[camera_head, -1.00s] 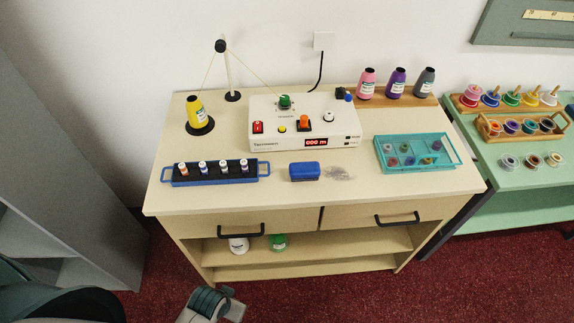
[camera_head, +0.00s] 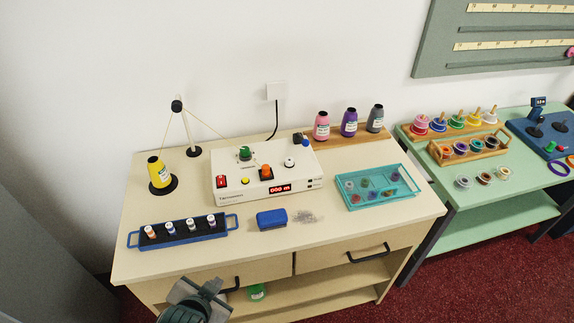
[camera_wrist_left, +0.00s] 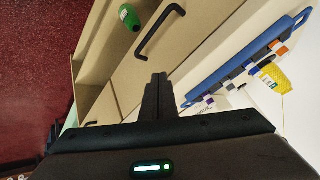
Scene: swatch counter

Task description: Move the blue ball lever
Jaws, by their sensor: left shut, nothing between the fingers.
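The blue ball lever (camera_head: 305,141) is small, with a blue ball beside a dark block, at the back right corner of the white machine (camera_head: 230,191) on the counter. My left gripper (camera_head: 198,292) shows at the bottom of the head view, in front of the counter's drawers and well away from the lever. In the left wrist view its two fingers (camera_wrist_left: 157,92) are together with nothing between them. The lever is not visible in the left wrist view. My right gripper is not in view.
On the counter (camera_head: 330,235) stand a blue spool rack (camera_head: 135,239), a yellow cone (camera_head: 155,172), a blue block (camera_head: 271,219), a teal tray (camera_head: 350,206) and three cones on a wooden board (camera_head: 379,137). A black drawer handle (camera_wrist_left: 160,32) is near my left gripper.

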